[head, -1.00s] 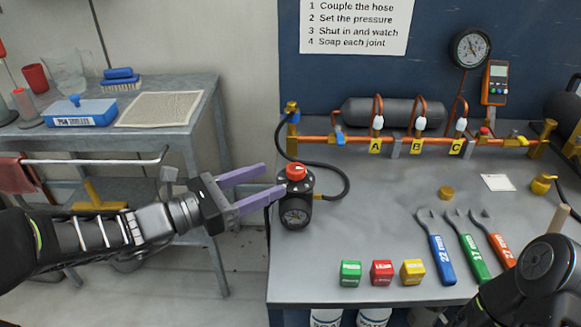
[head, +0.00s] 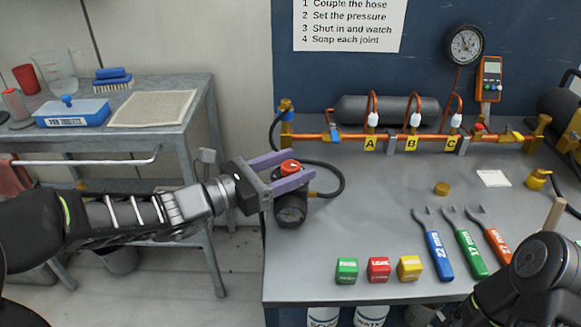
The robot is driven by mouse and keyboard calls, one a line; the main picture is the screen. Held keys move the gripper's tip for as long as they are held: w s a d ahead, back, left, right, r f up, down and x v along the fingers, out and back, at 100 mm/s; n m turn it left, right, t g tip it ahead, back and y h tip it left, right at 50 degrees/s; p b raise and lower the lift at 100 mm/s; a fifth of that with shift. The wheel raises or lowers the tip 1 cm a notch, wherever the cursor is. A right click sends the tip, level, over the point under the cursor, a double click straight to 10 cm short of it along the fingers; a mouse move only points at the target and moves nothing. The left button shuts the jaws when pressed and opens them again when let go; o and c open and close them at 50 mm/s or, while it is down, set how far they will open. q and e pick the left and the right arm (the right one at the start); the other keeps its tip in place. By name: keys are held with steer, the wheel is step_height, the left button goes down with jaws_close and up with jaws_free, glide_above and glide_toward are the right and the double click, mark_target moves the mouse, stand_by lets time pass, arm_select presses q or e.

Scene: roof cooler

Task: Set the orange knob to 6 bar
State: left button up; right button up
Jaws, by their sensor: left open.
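The orange knob (head: 290,167) sits on top of the black pressure regulator (head: 291,208), which stands at the left edge of the bench with a round dial on its front. My left gripper (head: 296,170) is open, with its two purple fingers on either side of the knob, one behind it and one in front. I cannot tell whether the fingers touch the knob. The front finger hides part of the regulator's upper body. The dial is too small to read. My right arm shows at the lower right, but its gripper is out of view.
A black hose (head: 340,175) loops from the regulator to the copper manifold (head: 330,137) at the back. Green (head: 346,271), red (head: 378,269) and yellow (head: 410,268) blocks and several wrenches (head: 437,255) lie at the front. A grey side table (head: 165,130) stands left.

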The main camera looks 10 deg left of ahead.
arm_select(q)
steer(key=shift+c, duration=0.6)
jaws_close()
